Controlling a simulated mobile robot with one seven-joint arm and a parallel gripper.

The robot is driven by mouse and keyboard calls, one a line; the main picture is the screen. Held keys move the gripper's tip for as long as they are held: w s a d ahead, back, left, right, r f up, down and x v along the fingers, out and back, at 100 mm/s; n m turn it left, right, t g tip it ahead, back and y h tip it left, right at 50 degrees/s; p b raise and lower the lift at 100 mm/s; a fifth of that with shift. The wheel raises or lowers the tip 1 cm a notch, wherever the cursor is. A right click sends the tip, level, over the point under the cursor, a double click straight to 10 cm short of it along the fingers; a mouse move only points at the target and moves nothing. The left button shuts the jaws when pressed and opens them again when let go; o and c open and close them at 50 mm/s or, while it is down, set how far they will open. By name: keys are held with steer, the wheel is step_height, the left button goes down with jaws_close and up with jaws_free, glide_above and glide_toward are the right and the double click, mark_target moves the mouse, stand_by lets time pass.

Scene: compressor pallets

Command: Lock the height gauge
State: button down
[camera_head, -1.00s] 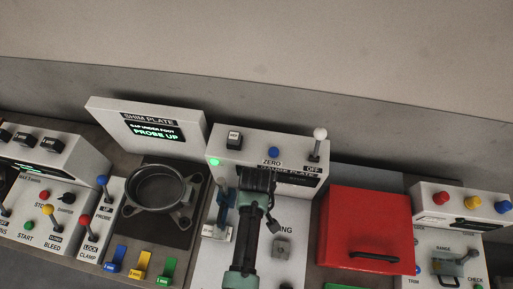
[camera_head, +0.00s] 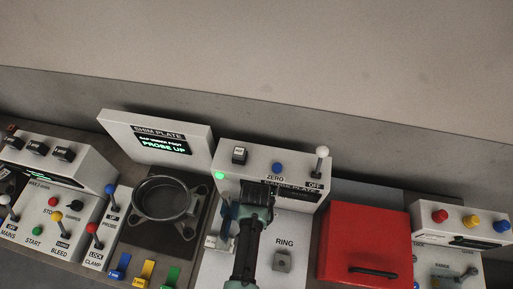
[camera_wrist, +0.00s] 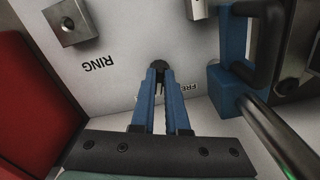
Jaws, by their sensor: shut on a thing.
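My gripper (camera_wrist: 159,78) has its two blue fingers close together in the wrist view. Their tips are shut on a small dark round knob (camera_wrist: 160,65) at the white panel, beside printing that partly reads "FRE". The blue height gauge (camera_wrist: 233,40) stands to the right of the fingers in the wrist view, with a black bracket and a metal rod by it. In the head view the blue gauge (camera_head: 228,214) is just left of my arm. My wrist hides the fingertips and the knob there.
A small metal block (camera_head: 282,261) sits by the "RING" label. A red box (camera_head: 366,235) is to the right. The console behind (camera_head: 255,163) has a white-knobbed lever (camera_head: 321,151) at "OFF". A round ring-shaped part (camera_head: 165,195) lies on the plate at left.

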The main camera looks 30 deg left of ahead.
steer(key=m, duration=0.4)
steer(key=shift+a, duration=0.2)
steer(key=shift+w+m+p, duration=0.1)
steer(key=shift+m+p, duration=0.2)
steer(key=shift+m, duration=1.6)
steer(key=c, duration=0.9)
jaws_free()
step_height(320, 180, up, 13)
steer(key=shift+b, duration=0.4)
